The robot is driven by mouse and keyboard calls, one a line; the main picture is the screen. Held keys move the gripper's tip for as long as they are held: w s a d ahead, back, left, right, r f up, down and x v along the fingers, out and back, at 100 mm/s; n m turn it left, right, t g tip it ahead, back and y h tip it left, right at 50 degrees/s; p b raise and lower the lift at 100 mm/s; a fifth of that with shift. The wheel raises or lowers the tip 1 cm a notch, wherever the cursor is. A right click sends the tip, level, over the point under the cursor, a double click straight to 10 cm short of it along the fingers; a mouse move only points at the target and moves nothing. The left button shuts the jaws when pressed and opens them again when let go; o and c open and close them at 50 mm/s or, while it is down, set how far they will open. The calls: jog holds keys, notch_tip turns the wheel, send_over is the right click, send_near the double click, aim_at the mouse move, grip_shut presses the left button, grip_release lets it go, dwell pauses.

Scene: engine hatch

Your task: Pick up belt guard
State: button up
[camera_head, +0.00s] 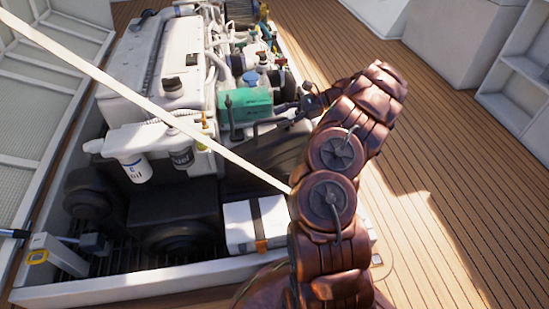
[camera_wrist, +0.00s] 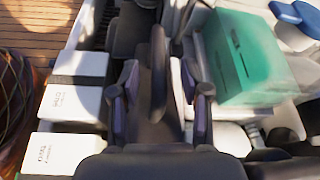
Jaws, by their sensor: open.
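A dark grey cover that I take for the belt guard (camera_head: 272,158) sits at the near end of the engine, between the green box and the white batteries. In the wrist view a dark upright bar or handle, seemingly part of this guard (camera_wrist: 158,52), stands in the middle. My gripper (camera_wrist: 160,85) is open, with one finger on each side of this bar. I cannot tell whether the fingers touch it. In the head view my gripper (camera_head: 290,108) reaches left from the arm over the guard, and its fingertips are hard to make out.
The white engine (camera_head: 165,75) fills the open hatch. A green box (camera_head: 245,105) is close beside my gripper. White batteries (camera_head: 258,222) lie on the near side, and they show at left in the wrist view. A pale diagonal bar (camera_head: 150,105) crosses the hatch. Wooden deck (camera_head: 440,150) is free at right.

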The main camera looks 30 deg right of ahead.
aim_at(269, 122)
jog(key=b+x, duration=0.1)
jog(key=x, duration=0.3)
jog(key=shift+f+b, duration=0.15)
jog(key=shift+b, duration=0.15)
jog(key=shift+w+a, duration=0.15)
jog(key=shift+a, duration=0.15)
jog(key=shift+c, duration=0.4)
grip_shut()
